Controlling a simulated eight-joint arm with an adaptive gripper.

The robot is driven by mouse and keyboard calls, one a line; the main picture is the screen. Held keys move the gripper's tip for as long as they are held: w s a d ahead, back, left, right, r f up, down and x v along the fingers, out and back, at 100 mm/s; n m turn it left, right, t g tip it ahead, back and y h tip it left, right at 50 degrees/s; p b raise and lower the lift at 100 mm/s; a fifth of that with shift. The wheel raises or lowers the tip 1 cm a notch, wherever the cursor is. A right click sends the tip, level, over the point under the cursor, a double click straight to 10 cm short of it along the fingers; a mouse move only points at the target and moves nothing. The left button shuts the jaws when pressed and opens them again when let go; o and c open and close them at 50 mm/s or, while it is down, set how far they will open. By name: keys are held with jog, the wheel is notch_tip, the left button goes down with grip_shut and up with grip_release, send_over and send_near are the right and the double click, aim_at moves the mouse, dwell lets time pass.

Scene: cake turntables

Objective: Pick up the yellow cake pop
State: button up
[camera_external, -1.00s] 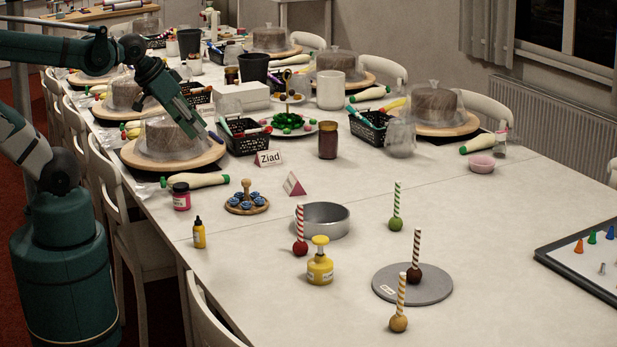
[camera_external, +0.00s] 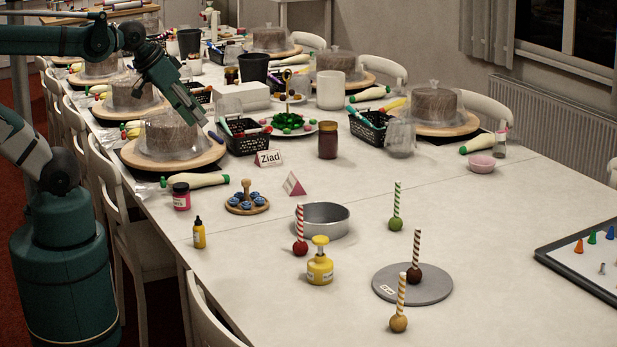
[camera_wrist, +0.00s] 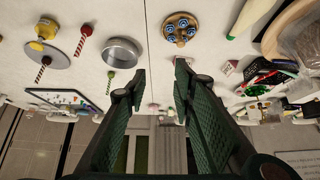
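The yellow cake pop (camera_external: 398,322) stands upright on its ball at the table's near edge, with a gold-and-white striped stick pointing up. It stands in front of the grey round board (camera_external: 440,292). I cannot make it out in the wrist view. My gripper (camera_external: 202,121) is far from it, at the upper left above the cakes and pointing down to the right. In the wrist view my gripper (camera_wrist: 157,75) has its two fingers wide apart with nothing between them.
A brown cake pop (camera_external: 414,274) stands on the board. A yellow pump bottle (camera_external: 320,269), a red cake pop (camera_external: 300,248), a green cake pop (camera_external: 396,223) and a metal ring (camera_external: 335,226) stand nearby. A tray (camera_external: 553,258) lies at the right. The table's front right is clear.

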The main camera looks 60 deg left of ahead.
jog(key=w+d+r+m+g+h+p, duration=0.1)
jog(key=w+d+r+m+p, duration=0.15)
jog(key=w+d+r, duration=0.55)
jog(key=w+d+r+m+g+p, duration=0.1)
jog(key=w+d+r+m+g, duration=0.2)
jog(key=w+d, duration=0.45)
jog(key=m+g+y+p, duration=0.1)
jog(key=m+g+p, duration=0.35)
jog(key=m, duration=0.75)
send_over(403, 273)
jog(key=p, duration=0.1)
notch_tip(403, 273, down, 9)
jog(key=t, duration=0.1)
notch_tip(403, 273, down, 19)
jog(key=shift+f, duration=0.3)
